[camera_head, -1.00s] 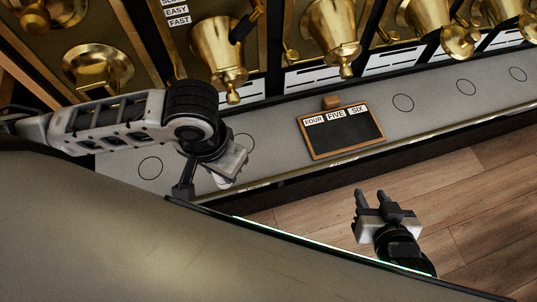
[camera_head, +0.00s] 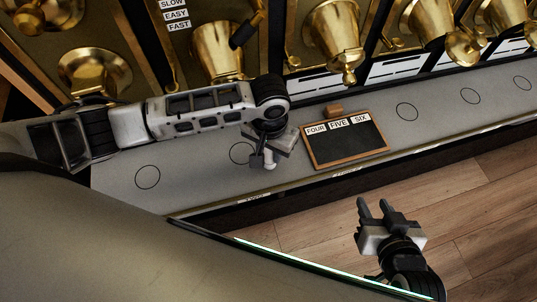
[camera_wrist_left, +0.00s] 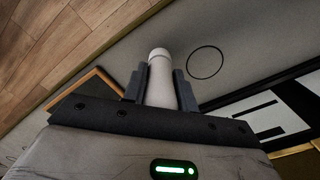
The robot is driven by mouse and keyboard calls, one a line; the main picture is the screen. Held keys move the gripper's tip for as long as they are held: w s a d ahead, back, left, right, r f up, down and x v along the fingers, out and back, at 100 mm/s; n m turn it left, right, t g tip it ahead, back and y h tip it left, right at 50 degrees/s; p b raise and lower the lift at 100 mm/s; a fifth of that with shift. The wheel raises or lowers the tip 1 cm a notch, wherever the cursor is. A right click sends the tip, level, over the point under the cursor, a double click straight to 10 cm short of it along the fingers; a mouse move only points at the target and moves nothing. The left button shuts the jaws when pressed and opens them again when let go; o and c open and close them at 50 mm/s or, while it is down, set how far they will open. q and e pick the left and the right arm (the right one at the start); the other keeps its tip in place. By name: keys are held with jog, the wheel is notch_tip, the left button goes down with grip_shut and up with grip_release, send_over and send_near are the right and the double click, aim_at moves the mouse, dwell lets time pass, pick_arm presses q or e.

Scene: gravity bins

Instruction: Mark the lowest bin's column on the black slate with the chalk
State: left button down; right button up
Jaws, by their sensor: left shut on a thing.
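The black slate (camera_head: 345,143) in its wooden frame lies on the grey counter, with columns labelled FOUR, FIVE and SIX along its top edge. My left gripper (camera_head: 264,160) is over the counter just left of the slate, shut on the white chalk (camera_head: 270,164). In the left wrist view the chalk (camera_wrist_left: 160,75) stands between the two fingers, and part of the slate's frame (camera_wrist_left: 92,82) shows to the left. Brass bins (camera_head: 333,38) line the wall behind; their levels cannot be read. My right gripper (camera_head: 374,213) is open and empty above the floor, in front of the counter.
The grey counter (camera_head: 205,184) has several drawn circles and free room to the left and right of the slate. A small wooden block (camera_head: 334,109) sits behind the slate. White label cards (camera_head: 397,68) stand below the bins. The wooden floor (camera_head: 480,205) lies in front.

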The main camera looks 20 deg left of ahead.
aim_at(269, 163)
pick_arm(q)
notch_tip(269, 163, down, 2)
jog(key=shift+s, duration=0.15)
jog(key=shift+f, duration=0.1)
jog(key=shift+f, duration=0.1)
jog(key=c, duration=1.1)
grip_release()
